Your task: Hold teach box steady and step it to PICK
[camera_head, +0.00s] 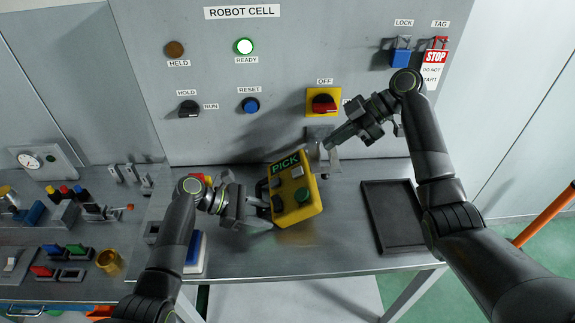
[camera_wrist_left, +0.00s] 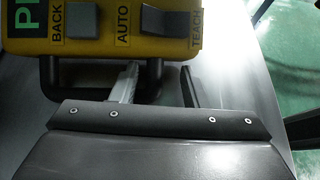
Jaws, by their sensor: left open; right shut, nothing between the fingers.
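The yellow teach box (camera_head: 292,193) is tilted above the bench, and its display reads PICK in green letters. A dark handle (camera_wrist_left: 155,75) runs along this side. My left gripper (camera_head: 265,211) is open at the handle, with a handle post between its fingers (camera_wrist_left: 157,85); contact cannot be told. My right gripper (camera_head: 328,146) is shut and empty, up and to the right of the box.
A dark empty tray (camera_head: 377,243) lies right of the box. A metal bracket (camera_head: 318,145) is on the panel behind the right gripper. A red-and-yellow OFF switch (camera_head: 323,104) and lit READY lamp (camera_head: 244,46) are on the panel. Small fixtures crowd the left bench.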

